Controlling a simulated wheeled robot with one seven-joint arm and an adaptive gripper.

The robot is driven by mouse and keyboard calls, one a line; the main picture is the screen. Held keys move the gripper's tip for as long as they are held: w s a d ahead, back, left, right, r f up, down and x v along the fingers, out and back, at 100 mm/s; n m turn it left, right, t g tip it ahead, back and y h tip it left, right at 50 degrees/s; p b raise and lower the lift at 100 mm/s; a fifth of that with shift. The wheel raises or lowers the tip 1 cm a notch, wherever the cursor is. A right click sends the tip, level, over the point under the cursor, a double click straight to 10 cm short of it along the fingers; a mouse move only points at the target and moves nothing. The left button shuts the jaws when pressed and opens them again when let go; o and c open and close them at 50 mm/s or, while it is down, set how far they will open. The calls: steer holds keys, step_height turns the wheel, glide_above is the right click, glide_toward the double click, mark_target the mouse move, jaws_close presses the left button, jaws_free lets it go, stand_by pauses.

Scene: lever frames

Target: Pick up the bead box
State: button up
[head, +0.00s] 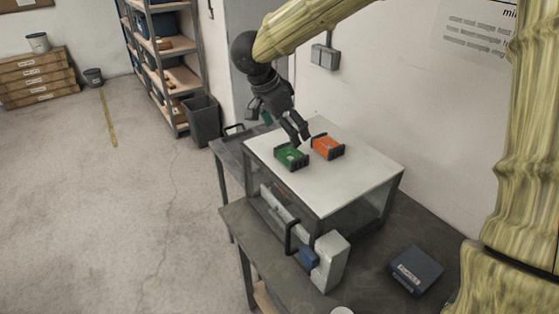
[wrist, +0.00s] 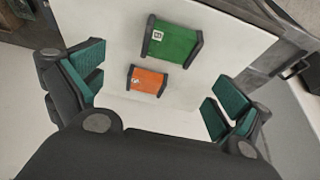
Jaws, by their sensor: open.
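Two small boxes with dark end pieces lie on a white cabinet top (head: 345,185): a green box (head: 290,157) and an orange-red box (head: 327,147). A dark blue box (head: 416,268) with a pale label lies on the lower bench; its lettering is too small to read. I cannot tell which one is the bead box. My gripper (head: 301,138) is open and empty above the cabinet top, close to both boxes. In the wrist view, the orange box (wrist: 147,81) lies between the spread teal finger pads, and the green box (wrist: 173,41) lies just beyond it.
The cabinet stands on a dark bench (head: 375,285) beside a white wall. A grey-white block (head: 331,262) and a dark handle (head: 290,238) are at the cabinet's front. A shelf rack (head: 165,50) and bin (head: 202,121) stand behind.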

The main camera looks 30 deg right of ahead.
mark_target(293, 151)
steer(key=x, duration=0.3)
steer(key=p+x, duration=0.1)
steer(key=x, duration=0.1)
steer(key=w+p+x, duration=0.1)
steer(key=x, duration=0.2)
steer(key=shift+w+a+f, duration=0.1)
steer(key=shift+a+f, duration=0.1)
steer(key=shift+f, duration=0.25)
steer(key=shift+d+f, duration=0.2)
steer(key=shift+f, duration=0.2)
steer(key=c, duration=1.1)
